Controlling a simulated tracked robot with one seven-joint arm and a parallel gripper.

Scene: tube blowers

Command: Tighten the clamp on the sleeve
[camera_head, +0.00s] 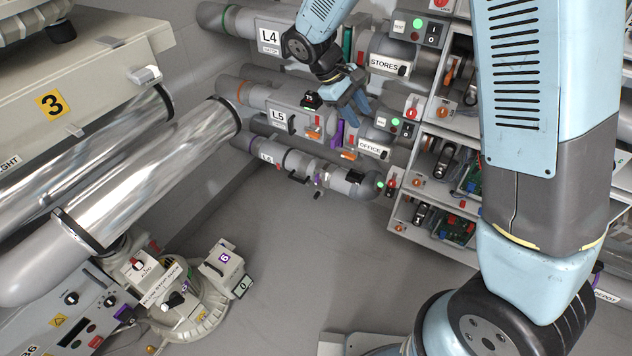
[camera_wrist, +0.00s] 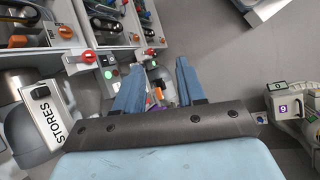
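My gripper (camera_head: 352,100) hangs over the right part of the L5 tube line (camera_head: 262,102) in the head view. In the wrist view its two blue fingers (camera_wrist: 160,66) are spread apart, with nothing held between them. A purple piece (camera_head: 338,134) and an orange piece (camera_head: 348,155) show just below the gripper on the L5 line. Small purple and orange parts also show low between the fingers in the wrist view, partly hidden by the gripper body. I cannot tell which part is the clamp or the sleeve.
The L4 line (camera_head: 270,38) with its STORES box (camera_head: 385,64) lies above, and the L6 line (camera_head: 285,158) below. Shelves (camera_head: 445,140) with several devices stand at the right. Shiny pipes (camera_head: 150,180) run at the left. Grey floor (camera_head: 300,260) is clear in the middle.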

